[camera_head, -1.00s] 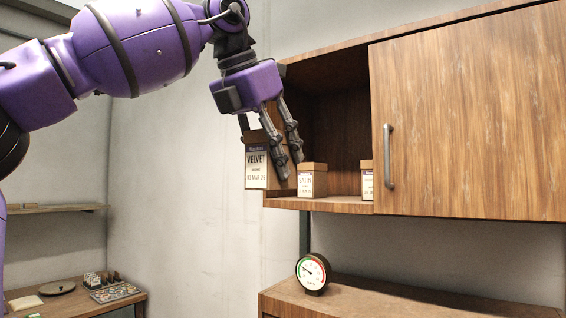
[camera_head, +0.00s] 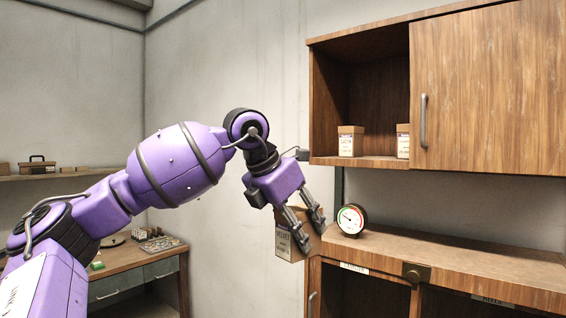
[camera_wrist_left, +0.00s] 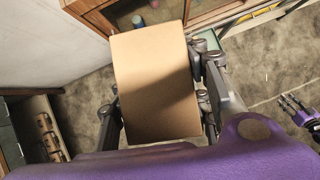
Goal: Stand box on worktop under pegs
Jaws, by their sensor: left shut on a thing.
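My left gripper (camera_head: 311,238) is shut on a small brown cardboard box (camera_head: 287,243). The box has a white label, partly covered by the fingers, and is held tilted in the air just left of the counter (camera_head: 440,261) below the wall cabinet. In the left wrist view the box (camera_wrist_left: 155,80) shows a plain brown face between the fingers. A wooden worktop (camera_head: 122,259) stands at the lower left, behind my left arm. I cannot make out pegs in these views. My right gripper (camera_wrist_left: 295,107) shows small at the right edge of the left wrist view.
The wall cabinet (camera_head: 325,110) is open at its left and holds two small boxes, one (camera_head: 350,141) fully in view. A round gauge (camera_head: 351,219) stands at the counter's left end. A board with small parts (camera_head: 159,243) lies on the worktop. A shelf (camera_head: 60,175) hangs above it.

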